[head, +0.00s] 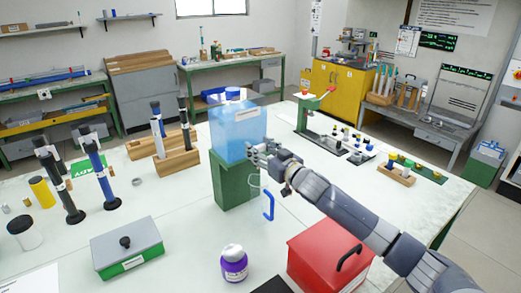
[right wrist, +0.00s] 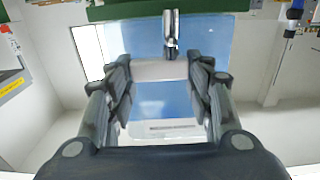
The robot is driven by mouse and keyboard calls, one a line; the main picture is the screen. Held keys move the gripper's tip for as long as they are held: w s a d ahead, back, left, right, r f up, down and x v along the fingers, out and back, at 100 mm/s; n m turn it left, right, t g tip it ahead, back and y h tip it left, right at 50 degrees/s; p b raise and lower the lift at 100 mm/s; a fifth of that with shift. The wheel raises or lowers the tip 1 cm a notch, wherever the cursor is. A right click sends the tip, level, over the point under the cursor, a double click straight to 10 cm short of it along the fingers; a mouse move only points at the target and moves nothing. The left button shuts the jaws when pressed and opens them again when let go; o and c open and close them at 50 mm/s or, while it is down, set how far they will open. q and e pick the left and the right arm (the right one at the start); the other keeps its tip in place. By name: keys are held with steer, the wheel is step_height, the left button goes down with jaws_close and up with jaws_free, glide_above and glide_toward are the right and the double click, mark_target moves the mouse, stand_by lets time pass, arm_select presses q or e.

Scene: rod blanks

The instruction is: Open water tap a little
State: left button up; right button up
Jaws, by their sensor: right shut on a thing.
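A translucent blue water container (head: 236,128) stands on a green stand (head: 235,183) in the middle of the table. My right gripper (head: 262,154) is at the container's lower right side in the head view. The right wrist view shows the container upside down, with a metal tap part (right wrist: 172,36) between and beyond the fingers. My right gripper (right wrist: 162,72) is shut on a pale bar (right wrist: 160,70), which looks like the tap's handle. The gripper hides most of the tap in the head view. My left gripper is not in view.
A blue handle (head: 268,204), seemingly of a clear cup, shows below my right gripper. A red box (head: 318,262), a purple-labelled jar (head: 234,266) and a grey-green box (head: 127,248) stand in front. Wooden blocks (head: 177,163) with rods stand left of the container.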

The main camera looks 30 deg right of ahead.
steer(key=shift+f, duration=0.1)
steer(key=m+h+b, duration=0.1)
steer(key=h, duration=0.1)
steer(key=m+h+b, duration=0.1)
steer(key=m+h, duration=0.1)
steer(key=m+h+b, duration=0.1)
steer(key=h+b, duration=0.1)
steer(key=shift+s+a+h, duration=0.2)
steer(key=shift+a+h, duration=0.1)
steer(key=shift+a, duration=0.1)
steer(key=shift+m+g+h+b, duration=0.6)
steer(key=shift+m+h+b, duration=0.3)
steer(key=shift+h, duration=0.3)
steer(key=shift+s+r, duration=0.1)
steer(key=shift+r, duration=0.1)
steer(key=o, duration=1.1)
steer(key=shift+c, duration=0.2)
steer(key=shift+f, duration=0.1)
steer(key=v, duration=1.2)
